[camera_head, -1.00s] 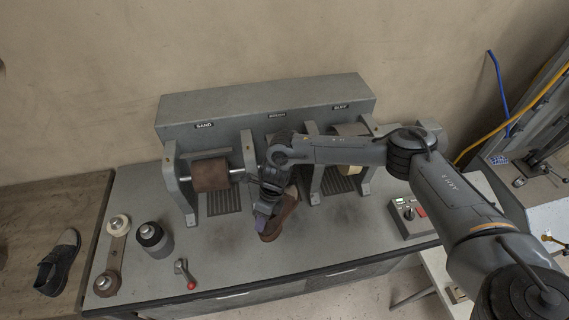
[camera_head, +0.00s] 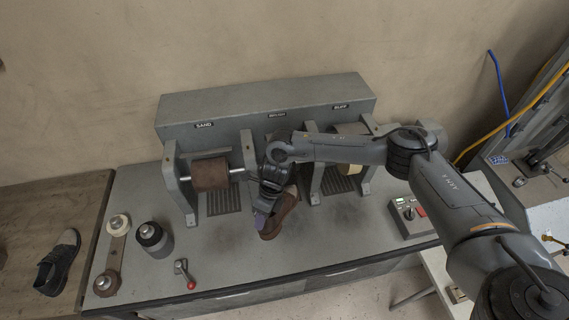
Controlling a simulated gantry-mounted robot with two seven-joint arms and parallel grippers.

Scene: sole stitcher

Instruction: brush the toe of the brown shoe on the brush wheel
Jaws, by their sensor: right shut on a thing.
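The brown shoe (camera_head: 282,215) is held in my right gripper (camera_head: 264,217) in front of the middle station of the machine. The gripper is shut on it, and the wrist covers part of the shoe. The brush wheel under the middle label (camera_head: 277,115) is hidden behind my right wrist and forearm, so I cannot tell whether the toe touches it. My left gripper is not in view.
The brown sanding roller (camera_head: 211,174) is at the left under the SAND label, and a pale buffing wheel (camera_head: 351,183) at the right. A red-knobbed lever (camera_head: 186,275), a dark cylinder (camera_head: 154,239) and a control box (camera_head: 410,216) stand on the bench. A dark shoe (camera_head: 58,262) lies at far left.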

